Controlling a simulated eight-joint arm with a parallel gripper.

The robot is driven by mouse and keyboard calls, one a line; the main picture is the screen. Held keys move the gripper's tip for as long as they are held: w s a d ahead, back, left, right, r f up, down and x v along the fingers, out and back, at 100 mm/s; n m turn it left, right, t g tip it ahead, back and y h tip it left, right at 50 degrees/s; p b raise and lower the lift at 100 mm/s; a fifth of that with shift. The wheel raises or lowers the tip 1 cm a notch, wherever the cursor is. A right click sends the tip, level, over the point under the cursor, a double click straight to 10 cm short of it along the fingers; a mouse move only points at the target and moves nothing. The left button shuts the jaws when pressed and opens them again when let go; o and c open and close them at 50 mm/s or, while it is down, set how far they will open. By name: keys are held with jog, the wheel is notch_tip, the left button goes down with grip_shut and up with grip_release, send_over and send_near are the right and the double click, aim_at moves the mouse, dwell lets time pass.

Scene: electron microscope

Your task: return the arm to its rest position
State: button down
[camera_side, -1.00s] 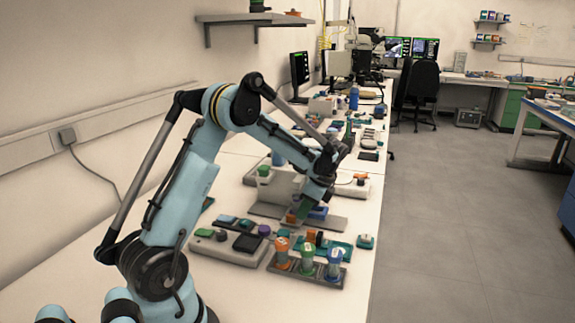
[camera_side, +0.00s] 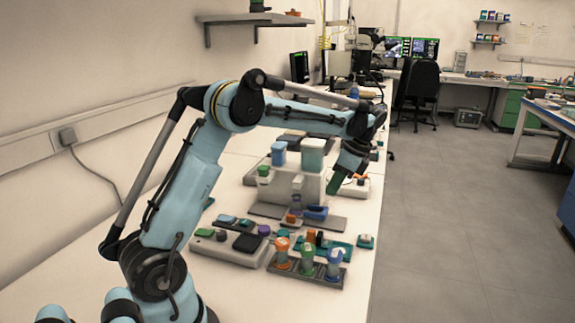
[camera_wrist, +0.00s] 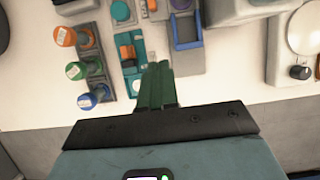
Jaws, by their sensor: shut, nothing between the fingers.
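My gripper (camera_side: 335,183) hangs in the air above the bench, near its right edge and to the right of the white microscope body (camera_side: 285,186). Its green fingers point down and are together with nothing between them. In the wrist view the shut fingers (camera_wrist: 157,86) stand over the bench, just beside a teal tray (camera_wrist: 130,55) with orange parts. My upper arm is raised and stretched out over the bench.
A rack (camera_side: 310,272) with orange, green and blue-topped vials stands at the bench's front right. A grey control box (camera_side: 230,243) lies left of it. A blue tray (camera_wrist: 186,32) lies beside the fingers in the wrist view. The floor at right is clear.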

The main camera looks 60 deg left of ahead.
jog(key=s+d+r+n+t+h, duration=0.1)
jog(key=s+d+r+n+t, duration=0.4)
jog(key=d, duration=0.4)
jog(key=s+d+f+n+t+h, duration=0.2)
jog(key=s+d+f+n+t, duration=0.1)
jog(key=s+d, duration=0.5)
jog(key=shift+s+d+f+n+t, duration=0.25)
jog(key=shift+n+t, duration=0.25)
jog(key=shift+t, duration=0.7)
